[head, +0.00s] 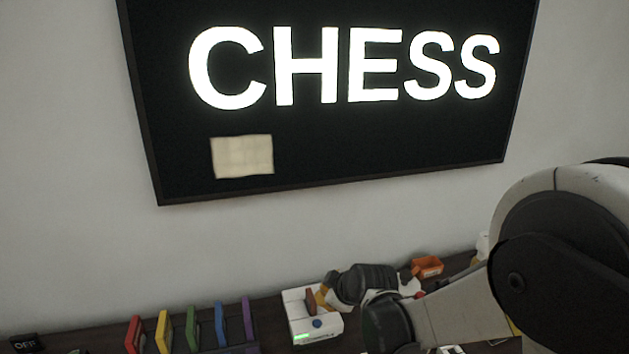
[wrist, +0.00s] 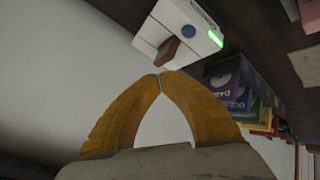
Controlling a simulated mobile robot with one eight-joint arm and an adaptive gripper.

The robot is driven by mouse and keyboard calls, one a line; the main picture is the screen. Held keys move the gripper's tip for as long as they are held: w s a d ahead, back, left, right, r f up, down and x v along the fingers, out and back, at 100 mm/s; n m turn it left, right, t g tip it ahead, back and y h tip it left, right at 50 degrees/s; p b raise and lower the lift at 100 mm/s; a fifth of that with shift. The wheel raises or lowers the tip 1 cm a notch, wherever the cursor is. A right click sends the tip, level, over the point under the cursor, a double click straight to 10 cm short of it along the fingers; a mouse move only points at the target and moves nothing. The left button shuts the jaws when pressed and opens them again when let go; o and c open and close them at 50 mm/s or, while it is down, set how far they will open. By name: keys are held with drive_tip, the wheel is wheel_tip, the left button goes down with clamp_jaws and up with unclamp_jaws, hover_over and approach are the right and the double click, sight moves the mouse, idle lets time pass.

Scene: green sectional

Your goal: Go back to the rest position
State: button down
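My gripper (wrist: 160,78) shows in the wrist view as two yellow fingers whose tips meet, with nothing visible between them. In the head view my gripper (head: 325,296) is low in the picture, close to a white device (head: 302,318) and partly hidden by my dark wrist. The white device also shows in the wrist view (wrist: 160,22), just beyond the fingertips. It has a blue button, a green light and a brown piece (wrist: 168,52) standing out of it. The fingertips look close to the brown piece but apart from it.
A screen (head: 330,120) reading "CHESS" hangs on the wall. Several coloured cases, among them a red one (head: 133,334) and a purple one (head: 249,322), stand left of the device on the dark shelf. An orange object (head: 428,266) lies behind my arm. An "OFF" block (head: 24,344) is far left.

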drive_tip(key=s+d+r+m+h, duration=0.1)
drive_tip(key=s+d+r+m, duration=0.2)
drive_tip(key=s, duration=0.5)
drive_tip(key=s+d+r+m+h, duration=0.1)
drive_tip(key=s+d+r+m, duration=0.3)
drive_tip(key=s+d, duration=0.3)
drive_tip(key=s+d+r+m+h, duration=0.1)
drive_tip(key=s+d+r+m, duration=0.3)
drive_tip(key=s, duration=0.7)
drive_tip(key=shift+d+m+g+h, duration=0.4)
drive_tip(key=shift+d+m, duration=0.5)
drive_tip(key=shift+d, duration=0.15)
